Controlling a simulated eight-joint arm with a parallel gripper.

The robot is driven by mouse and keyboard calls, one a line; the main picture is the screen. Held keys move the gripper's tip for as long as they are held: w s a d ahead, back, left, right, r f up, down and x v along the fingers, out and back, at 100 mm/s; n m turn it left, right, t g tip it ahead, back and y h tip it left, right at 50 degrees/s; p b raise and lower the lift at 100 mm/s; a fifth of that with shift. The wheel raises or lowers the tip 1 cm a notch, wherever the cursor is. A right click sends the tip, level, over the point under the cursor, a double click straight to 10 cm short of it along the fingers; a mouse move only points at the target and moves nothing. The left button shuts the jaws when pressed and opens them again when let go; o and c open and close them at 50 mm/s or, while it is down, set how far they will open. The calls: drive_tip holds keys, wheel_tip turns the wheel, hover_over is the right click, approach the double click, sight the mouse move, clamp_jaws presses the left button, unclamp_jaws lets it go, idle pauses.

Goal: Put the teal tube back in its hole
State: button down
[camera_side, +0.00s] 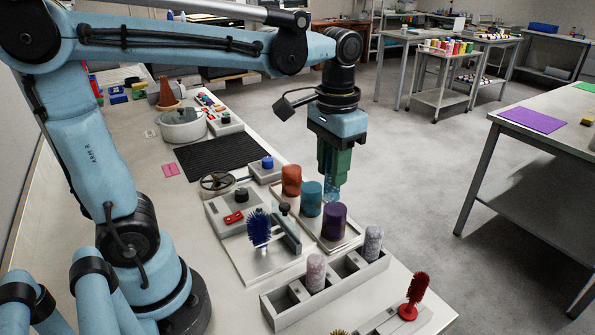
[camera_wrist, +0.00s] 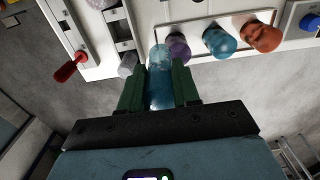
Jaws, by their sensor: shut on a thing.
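My gripper (camera_side: 335,190) has green fingers shut on a translucent teal tube (camera_wrist: 160,78), which is upright between them in the wrist view. In the side view the tube (camera_side: 327,160) is mostly hidden by the fingers. The gripper is in the air at the right edge of the bench, behind the purple cylinder. A pale grey tray (camera_side: 330,292) stands at the front with square-sided compartments. A pinkish mottled tube (camera_side: 316,273) and a grey mottled tube (camera_side: 373,244) stand in it. Its bare middle compartment is partly visible; I cannot make out a hole.
A white board holds an orange cylinder (camera_side: 291,180), a teal cylinder (camera_side: 312,199) and a purple cylinder (camera_side: 334,222), close to my gripper. A blue brush (camera_side: 259,228) stands left, a red brush (camera_side: 413,292) at front right. Open floor lies right of the bench.

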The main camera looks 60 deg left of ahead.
drive_tip(key=s+d+f, duration=0.2)
drive_tip(key=s+d, duration=0.8)
drive_tip(key=d, duration=0.6)
drive_tip(key=shift+w+a+f, duration=1.35)
drive_tip(key=shift+f, duration=0.55)
drive_tip(key=shift+w+a+f, duration=1.3)
drive_tip(key=shift+a+f, duration=0.05)
drive_tip(key=shift+f, duration=0.5)
drive_tip(key=shift+w+a+f, duration=1.35)
drive_tip(key=shift+f, duration=0.55)
drive_tip(key=shift+f, duration=0.15)
drive_tip(key=c, duration=0.8)
unclamp_jaws()
